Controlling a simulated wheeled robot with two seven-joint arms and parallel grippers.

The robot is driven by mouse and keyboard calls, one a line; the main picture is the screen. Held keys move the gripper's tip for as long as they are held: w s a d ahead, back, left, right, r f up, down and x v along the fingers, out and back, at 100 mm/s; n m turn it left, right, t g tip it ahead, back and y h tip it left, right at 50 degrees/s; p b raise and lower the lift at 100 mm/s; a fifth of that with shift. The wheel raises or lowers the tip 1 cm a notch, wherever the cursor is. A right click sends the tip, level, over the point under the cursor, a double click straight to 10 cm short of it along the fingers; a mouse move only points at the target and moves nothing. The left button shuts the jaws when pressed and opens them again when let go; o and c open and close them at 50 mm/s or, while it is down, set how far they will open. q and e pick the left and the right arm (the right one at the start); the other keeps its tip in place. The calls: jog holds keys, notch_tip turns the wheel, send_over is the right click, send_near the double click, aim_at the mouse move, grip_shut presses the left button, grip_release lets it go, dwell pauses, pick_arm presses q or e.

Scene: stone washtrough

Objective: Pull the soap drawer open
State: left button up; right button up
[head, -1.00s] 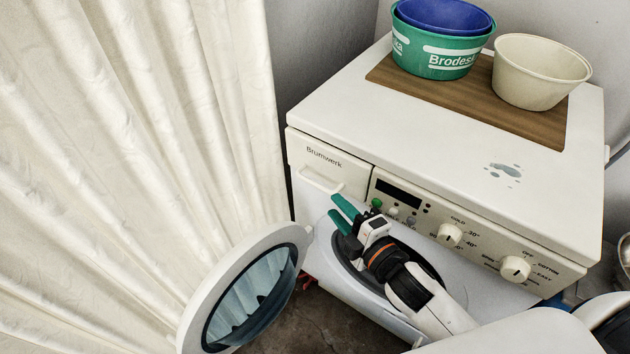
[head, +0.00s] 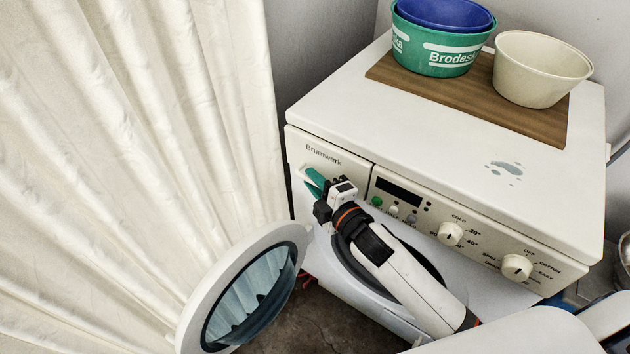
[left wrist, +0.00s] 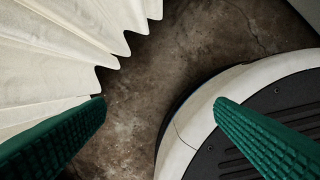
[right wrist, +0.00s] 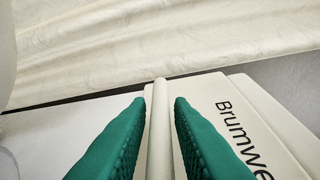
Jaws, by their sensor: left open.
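The soap drawer (head: 350,168) is at the upper left of the washing machine's front, under the "Brumwerk" lettering, and looks flush with the panel. My right gripper (head: 314,182) is at the drawer front, its green fingers at the handle. In the right wrist view the pale handle bar (right wrist: 160,130) runs between the two fingers of the right gripper (right wrist: 160,101), with a narrow gap on each side. The fingers hide most of the handle in the head view. My left gripper (left wrist: 160,102) is open and empty above the floor, outside the head view.
The round door (head: 245,290) of the washing machine (head: 450,150) hangs open below the drawer. A cream curtain (head: 130,150) fills the left side. Green (head: 435,58) and cream tubs (head: 540,75) stand on a wooden board on top. Control knobs (head: 450,234) lie right of my arm.

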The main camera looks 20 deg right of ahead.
pick_arm(q)
jog(key=shift+s, duration=0.1)
pick_arm(e)
grip_shut()
pick_arm(q)
jog(key=shift+f, duration=0.1)
jog(key=s+a+f+p, duration=0.1)
jog(key=s+a+f, duration=0.1)
jog(key=s, duration=0.3)
jog(key=shift+s+a+f+g+p, duration=0.3)
jog(key=shift+s+f+p, duration=0.1)
jog(key=shift+f, duration=0.45)
pick_arm(e)
jog(key=s+a, duration=1.1)
jog(key=a, duration=0.3)
pick_arm(q)
jog(key=shift+w, duration=0.1)
pick_arm(e)
jog(key=shift+w, duration=0.1)
jog(key=shift+o, duration=1.8)
grip_release()
jog(key=shift+d, duration=0.1)
